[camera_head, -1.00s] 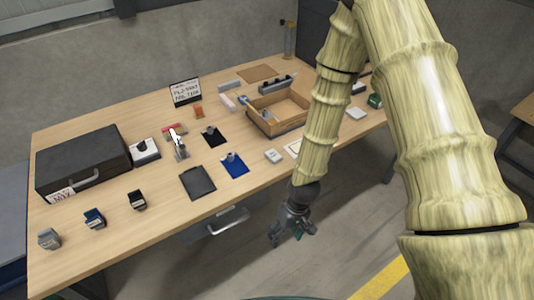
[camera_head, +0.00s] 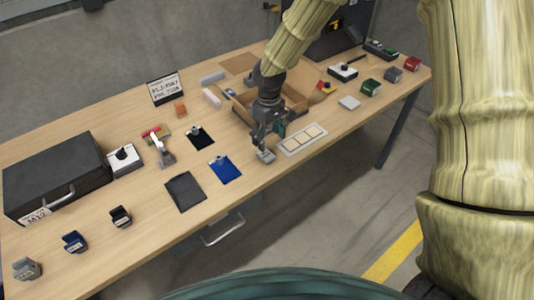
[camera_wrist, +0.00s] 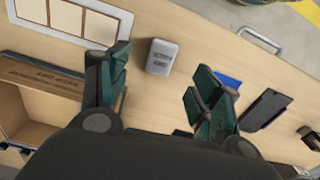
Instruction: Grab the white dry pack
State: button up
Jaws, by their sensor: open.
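The white dry pack (camera_head: 265,157) is a small pale block lying on the table near its front edge. In the wrist view the pack (camera_wrist: 161,57) shows dark printing on its top and lies flat on the wood. My gripper (camera_head: 268,138) is open and empty, pointing down just above the pack. In the wrist view the two green fingers of my gripper (camera_wrist: 162,82) are spread, with the pack between and slightly beyond their tips. I see no contact with it. In the head view my fingers partly hide it.
An open cardboard box (camera_head: 240,112) stands close behind my gripper. A white framed panel with tan squares (camera_head: 302,139) lies to the right of the pack. A blue pad (camera_head: 225,170) and a black folder (camera_head: 185,192) lie to the left. A black case (camera_head: 55,170) is far left.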

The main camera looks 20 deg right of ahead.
aim_at(266, 154)
jog(key=f, duration=0.2)
jog(key=w+f, duration=0.1)
jog(key=shift+w+a, duration=0.1)
jog(key=shift+a, duration=0.25)
jog(key=shift+s+d+p, duration=0.15)
jog(key=shift+s+p, duration=0.15)
jog(key=shift+s+f, duration=0.1)
jog(key=shift+f, duration=0.2)
jog(key=f, duration=0.1)
jog(key=f+p, duration=0.1)
jog(key=f, duration=0.1)
jog(key=shift+w, duration=0.2)
jog(key=shift+s+f+p, duration=0.1)
jog(key=shift+f+p, duration=0.25)
jog(key=shift+f, duration=0.4)
jog(key=c, duration=1)
